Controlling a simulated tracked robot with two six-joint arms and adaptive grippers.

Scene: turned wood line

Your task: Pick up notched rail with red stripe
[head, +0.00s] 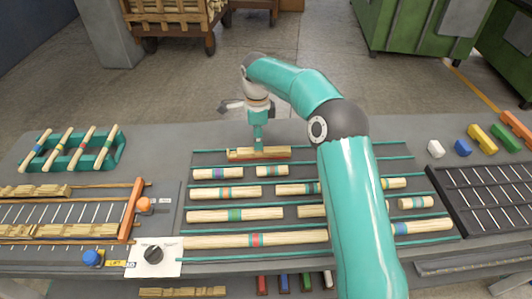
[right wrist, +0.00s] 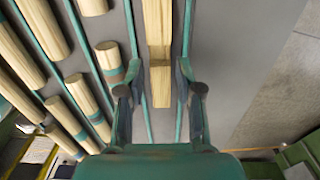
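A pale wooden notched rail (head: 275,153) lies at the back of the grey bench, behind the rows of round rods. A step cut into it shows in the right wrist view (right wrist: 158,25). I cannot make out a red stripe on it in the right wrist view. My right gripper (head: 258,148) points down over the rail's middle. In the right wrist view its two fingers (right wrist: 160,72) stand open, one on each side of the rail, with small gaps visible. My left gripper is not in view.
Striped round rods lie in rows between teal dividers, including a long red-striped rod (head: 290,238) in front. A teal rack (head: 115,150) holds rods at left. A dark slotted tray (head: 490,195) and colored blocks (head: 480,138) are at right. My right arm hides some rods.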

